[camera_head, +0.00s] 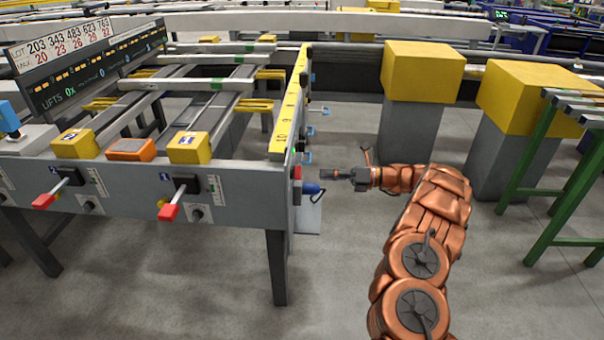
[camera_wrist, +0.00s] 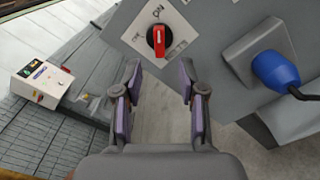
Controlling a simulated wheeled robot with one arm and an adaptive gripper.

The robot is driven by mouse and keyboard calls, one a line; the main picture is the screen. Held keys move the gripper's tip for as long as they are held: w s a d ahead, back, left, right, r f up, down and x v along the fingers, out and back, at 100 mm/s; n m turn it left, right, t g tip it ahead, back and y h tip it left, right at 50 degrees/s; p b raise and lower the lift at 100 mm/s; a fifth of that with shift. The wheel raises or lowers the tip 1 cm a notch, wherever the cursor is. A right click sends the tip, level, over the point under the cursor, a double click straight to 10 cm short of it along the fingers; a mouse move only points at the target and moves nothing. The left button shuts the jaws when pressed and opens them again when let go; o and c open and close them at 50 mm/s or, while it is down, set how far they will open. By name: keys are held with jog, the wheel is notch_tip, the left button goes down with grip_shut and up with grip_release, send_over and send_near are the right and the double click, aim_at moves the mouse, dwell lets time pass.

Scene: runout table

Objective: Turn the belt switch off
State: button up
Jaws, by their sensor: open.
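The belt switch (camera_wrist: 156,42) is a red rotary handle on a black base, set on a white label plate on a grey panel. The handle stands nearly upright in the wrist view, its upper end toward the printed "ON". The other lettering is too small to read surely. My gripper (camera_wrist: 160,78) is open and empty, its two fingers spread below the switch in the picture, apart from the handle. In the head view my gripper (camera_head: 327,174) points left toward the table's right side, where the switch face is not clearly visible.
A blue plug with a black cable (camera_wrist: 275,70) sits right of the switch; it also shows in the head view (camera_head: 311,188). Red-handled levers (camera_head: 168,212) line the table front (camera_head: 240,185). Yellow-topped blocks (camera_head: 423,72) and a green frame (camera_head: 545,160) stand right.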

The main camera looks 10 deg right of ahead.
aim_at(296, 173)
jog(key=x, duration=0.7)
jog(key=shift+a+b, duration=0.3)
jog(key=shift+b, duration=0.05)
grip_shut()
